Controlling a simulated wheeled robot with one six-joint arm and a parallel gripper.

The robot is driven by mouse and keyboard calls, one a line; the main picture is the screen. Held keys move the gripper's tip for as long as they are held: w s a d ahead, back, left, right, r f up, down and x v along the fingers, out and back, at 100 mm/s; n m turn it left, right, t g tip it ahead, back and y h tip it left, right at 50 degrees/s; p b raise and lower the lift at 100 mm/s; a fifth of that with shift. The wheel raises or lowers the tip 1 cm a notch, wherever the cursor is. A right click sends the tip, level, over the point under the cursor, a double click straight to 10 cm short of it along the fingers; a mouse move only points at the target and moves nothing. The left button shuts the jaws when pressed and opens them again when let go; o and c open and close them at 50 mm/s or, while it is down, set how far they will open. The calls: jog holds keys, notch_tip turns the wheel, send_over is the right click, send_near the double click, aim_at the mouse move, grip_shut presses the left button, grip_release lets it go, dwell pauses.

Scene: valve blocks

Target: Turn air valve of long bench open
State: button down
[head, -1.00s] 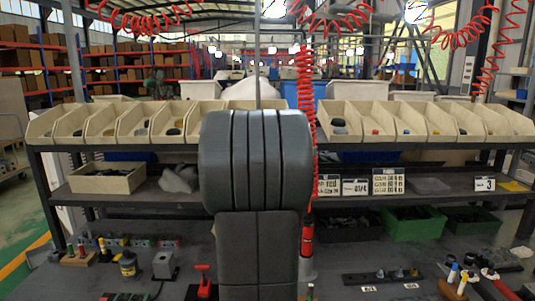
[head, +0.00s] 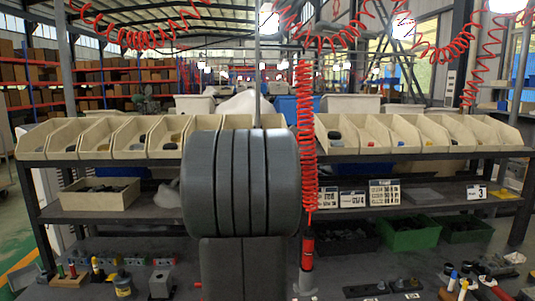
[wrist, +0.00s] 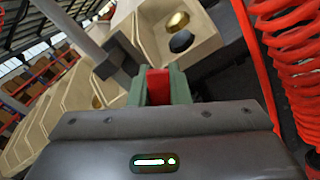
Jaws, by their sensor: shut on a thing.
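My gripper (wrist: 158,88) shows in the wrist view as two green fingers. They are shut on a red piece (wrist: 158,86), which looks like a valve handle. Only its short upright part between the fingers can be seen; the valve body and how far the handle is turned are hidden. In the head view my own dark arm covers the middle of the long bench (head: 130,242), and the gripper is hidden behind it. A small bit of red (head: 197,285) shows at the arm's left edge.
Beige bins (head: 95,138) line the bench's upper shelf; they also show close in the wrist view (wrist: 125,25). A coiled red hose (head: 307,135) hangs just right of my arm and near the gripper (wrist: 290,40). Small fixtures (head: 122,284) stand on the bench top at left.

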jog(key=shift+a+n, duration=0.15)
jog(key=shift+n, duration=0.15)
jog(key=c, duration=1.4)
grip_release()
jog(key=shift+o, duration=0.2)
jog(key=shift+r, duration=0.15)
